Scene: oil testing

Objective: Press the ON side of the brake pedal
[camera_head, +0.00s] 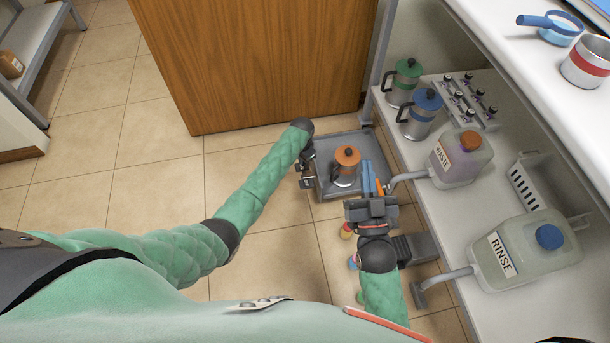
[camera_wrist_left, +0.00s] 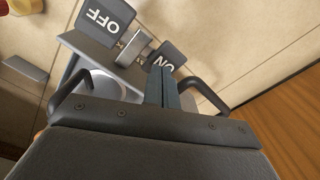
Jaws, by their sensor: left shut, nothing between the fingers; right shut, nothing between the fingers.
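The brake pedal (camera_wrist_left: 132,42) sits at the cart's edge in the left wrist view. Its dark OFF side (camera_wrist_left: 104,16) is at the upper left, and its dark ON side (camera_wrist_left: 171,52) is to the right of it, partly hidden. My left gripper (camera_wrist_left: 164,72) is shut and empty. Its fingertips overlap the ON side in that view; I cannot tell whether they touch it. In the head view the pedal (camera_head: 307,183) shows small and dark beside the cart, below my left wrist. My right gripper (camera_head: 371,168) is shut and empty at the cart's right side.
A grey cart tray (camera_head: 327,190) carries an orange-lidded metal pot (camera_head: 346,157). To the right, a shelf holds green-lidded (camera_head: 405,80) and blue-lidded pots (camera_head: 420,115), a WASTE jug (camera_head: 462,160) and a RINSE jug (camera_head: 525,255). A wooden panel (camera_head: 260,60) stands behind. Tiled floor at left is clear.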

